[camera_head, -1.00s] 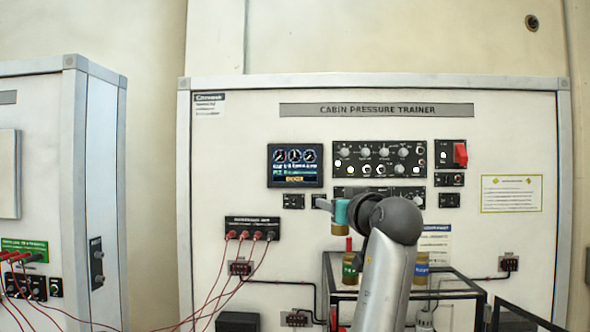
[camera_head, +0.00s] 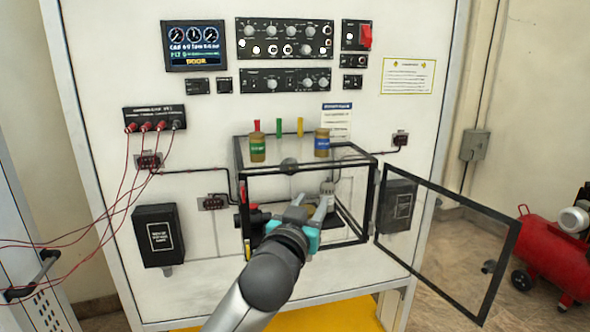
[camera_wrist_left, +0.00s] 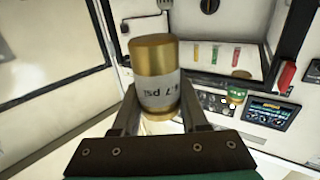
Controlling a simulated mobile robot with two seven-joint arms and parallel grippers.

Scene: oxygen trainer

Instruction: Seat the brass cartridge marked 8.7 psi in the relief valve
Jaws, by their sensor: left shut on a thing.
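My left gripper (camera_head: 312,205) is inside the open front of the clear box in the head view. In the left wrist view my left gripper (camera_wrist_left: 158,100) is shut on a brass cartridge (camera_wrist_left: 153,58) with a pale band. The band's print ends in ".7 psi"; its first digit is hard to read. A green-banded cartridge (camera_head: 257,148) and a blue-banded cartridge (camera_head: 322,143) stand upright on the box top.
The black-framed clear box (camera_head: 240,158) is fixed to the trainer panel. Its clear door (camera_head: 447,245) stands open to the right. Red leads (camera_head: 112,205) hang at the left, beside a black box (camera_head: 159,235). A red compressor (camera_head: 555,247) is on the floor at right.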

